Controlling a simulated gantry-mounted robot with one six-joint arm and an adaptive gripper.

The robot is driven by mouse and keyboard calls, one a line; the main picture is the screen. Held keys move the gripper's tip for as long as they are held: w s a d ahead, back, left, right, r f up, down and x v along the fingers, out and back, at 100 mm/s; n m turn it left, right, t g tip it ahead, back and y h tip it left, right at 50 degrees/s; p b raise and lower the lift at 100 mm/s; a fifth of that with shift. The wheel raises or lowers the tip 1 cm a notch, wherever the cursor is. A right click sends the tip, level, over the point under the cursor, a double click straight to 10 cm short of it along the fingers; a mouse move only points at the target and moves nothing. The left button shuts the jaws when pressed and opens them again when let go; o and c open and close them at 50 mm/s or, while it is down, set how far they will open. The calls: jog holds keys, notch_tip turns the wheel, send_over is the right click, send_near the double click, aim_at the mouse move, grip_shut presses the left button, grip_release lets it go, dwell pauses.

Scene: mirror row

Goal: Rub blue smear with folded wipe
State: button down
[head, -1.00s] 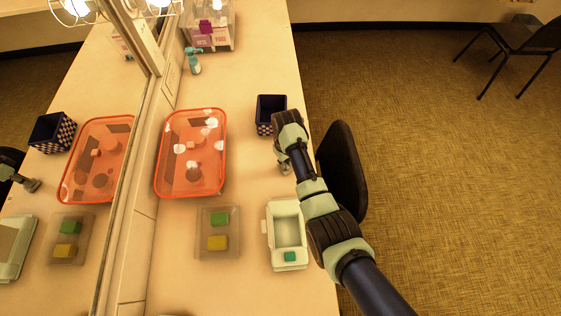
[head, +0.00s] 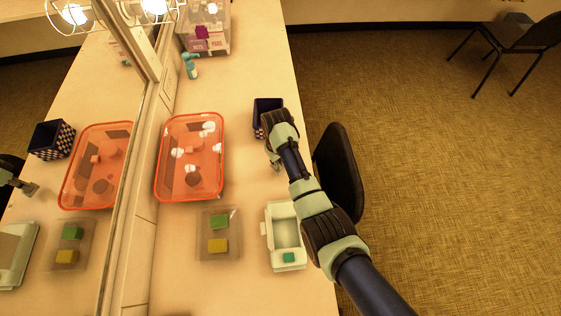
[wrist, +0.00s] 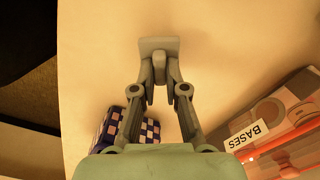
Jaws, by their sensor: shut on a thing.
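My gripper (head: 277,167) is over the counter, just in front of the dark blue checkered bin, near the counter's right edge. In the wrist view my gripper (wrist: 158,72) has its fingers closed together on a small grey-green piece with a wide flat end (wrist: 158,45), which I take for the folded wipe. I cannot tell whether it touches the counter. The wipe is mostly hidden by my arm in the head view. I cannot make out a blue smear in either view; the counter around the fingertips looks bare.
The checkered bin (head: 265,104) stands close behind my wrist. An orange tray (head: 220,150) lies to the left. A clear tray (head: 205,252) holds green and yellow blocks. A pale open box (head: 284,230) stands nearer, beside my arm. The mirror bounds the counter's left; a black chair (head: 339,170) stands right.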

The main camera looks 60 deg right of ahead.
jog(key=shift+r+p, duration=2.25)
jog(key=shift+r, duration=0.35)
